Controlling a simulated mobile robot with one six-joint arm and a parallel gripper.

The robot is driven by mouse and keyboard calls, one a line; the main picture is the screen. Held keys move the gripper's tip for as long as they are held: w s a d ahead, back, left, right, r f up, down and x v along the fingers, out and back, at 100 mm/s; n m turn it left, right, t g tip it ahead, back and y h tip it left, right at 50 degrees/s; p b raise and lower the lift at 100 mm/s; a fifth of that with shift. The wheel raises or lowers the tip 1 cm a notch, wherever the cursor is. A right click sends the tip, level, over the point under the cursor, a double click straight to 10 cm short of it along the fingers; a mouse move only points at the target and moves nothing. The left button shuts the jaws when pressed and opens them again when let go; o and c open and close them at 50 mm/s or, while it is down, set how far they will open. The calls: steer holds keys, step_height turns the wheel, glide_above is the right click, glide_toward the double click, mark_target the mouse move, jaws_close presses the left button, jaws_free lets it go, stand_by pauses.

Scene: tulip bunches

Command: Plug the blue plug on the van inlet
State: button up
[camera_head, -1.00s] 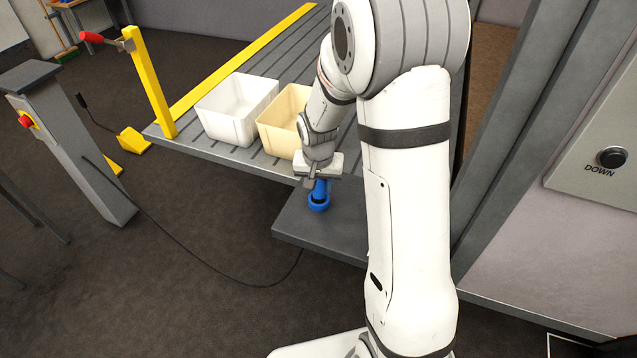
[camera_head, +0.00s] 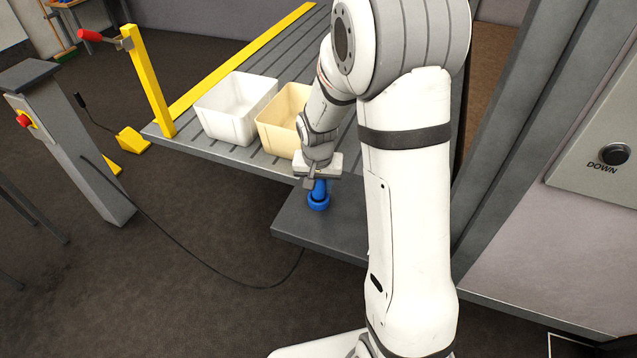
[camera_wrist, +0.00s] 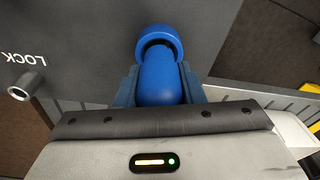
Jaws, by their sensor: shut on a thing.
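The blue plug (camera_head: 318,200) has a round collar and a rounded body. My gripper (camera_head: 314,181) is shut on it just above the low grey step below the ribbed platform. In the wrist view the blue plug (camera_wrist: 158,75) sits between my two fingers (camera_wrist: 158,88), its ring-shaped collar pointing away from me. Whether the plug touches the grey surface beyond it I cannot tell. I cannot make out a van inlet in either view.
A white bin (camera_head: 232,110) and a cream bin (camera_head: 280,120) stand on the ribbed platform (camera_head: 200,145). A yellow post with a red-handled lever (camera_head: 150,80) stands at its left corner. A grey post with a red button (camera_head: 75,140) stands left. The wrist view shows a "LOCK" label and a metal peg (camera_wrist: 22,88).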

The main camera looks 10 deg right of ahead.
steer(key=shift+f+b, duration=0.55)
steer(key=shift+f, duration=0.2)
steer(key=o, duration=1.1)
steer(key=shift+r, duration=0.15)
steer(key=shift+r+p, duration=1.7)
steer(key=shift+r, duration=0.75)
steer(key=shift+c, duration=0.3)
